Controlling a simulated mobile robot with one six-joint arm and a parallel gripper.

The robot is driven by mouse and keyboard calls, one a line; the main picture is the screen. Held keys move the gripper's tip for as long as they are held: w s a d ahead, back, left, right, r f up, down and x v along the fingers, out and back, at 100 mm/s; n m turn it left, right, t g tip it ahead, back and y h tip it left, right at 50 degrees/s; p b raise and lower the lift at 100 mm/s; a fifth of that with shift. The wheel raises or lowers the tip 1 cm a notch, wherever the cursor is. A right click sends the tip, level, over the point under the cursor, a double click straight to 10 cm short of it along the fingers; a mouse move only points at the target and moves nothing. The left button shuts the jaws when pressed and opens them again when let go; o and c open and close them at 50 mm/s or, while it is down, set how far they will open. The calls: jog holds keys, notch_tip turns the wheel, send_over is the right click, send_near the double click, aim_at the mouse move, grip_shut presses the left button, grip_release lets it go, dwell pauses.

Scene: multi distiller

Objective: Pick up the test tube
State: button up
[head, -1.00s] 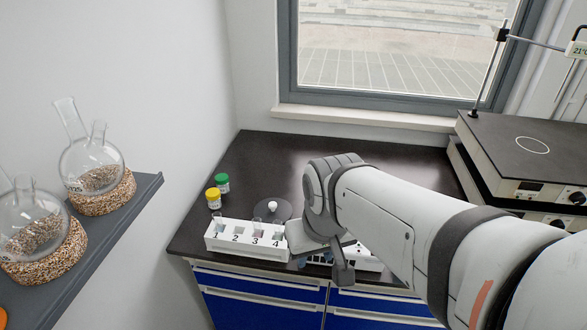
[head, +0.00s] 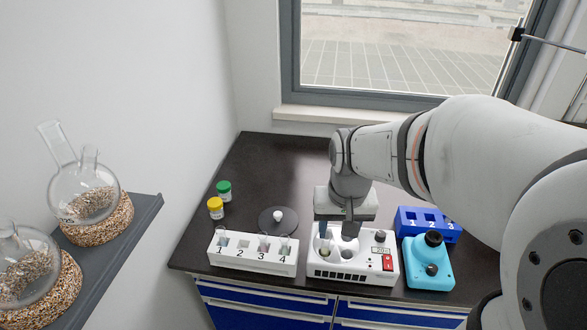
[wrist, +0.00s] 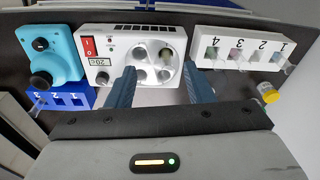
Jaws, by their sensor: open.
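A clear test tube (head: 326,243) with dark contents appears to stand in a hole of a white device (head: 378,262) with a red switch. In the wrist view, it seems to be the dark-filled round shape (wrist: 165,54) in the holes. My gripper (head: 337,230) is open and empty above this device, its two fingers (wrist: 158,70) spread on either side of the holes. It partly hides the holes in the head view. More clear tubes stand in a white rack (head: 253,266) numbered 1 to 4, left of the device.
A turquoise device (head: 428,270) with black knobs and a blue numbered rack (head: 440,221) stand to the right. Yellow-capped (head: 215,207) and green-capped (head: 224,190) jars are at the left, beside a dark round plate (head: 272,224). The rear of the bench is clear.

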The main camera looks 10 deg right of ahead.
jog(key=m+g+p, duration=0.1)
jog(key=m, duration=0.1)
send_near(325, 249)
jog(key=shift+w+d+r, duration=0.1)
jog(key=shift+w+r, duration=0.1)
jog(key=shift+w, duration=0.3)
jog(key=shift+w+f, duration=0.15)
jog(key=shift+f, duration=0.15)
jog(key=f, duration=0.7)
jog(key=shift+w+d+f+p, duration=0.1)
jog(key=shift+w+f+p, duration=0.15)
jog(key=shift+f+p, duration=0.1)
jog(key=shift+c, duration=0.2)
grip_shut()
jog(key=shift+r, duration=0.1)
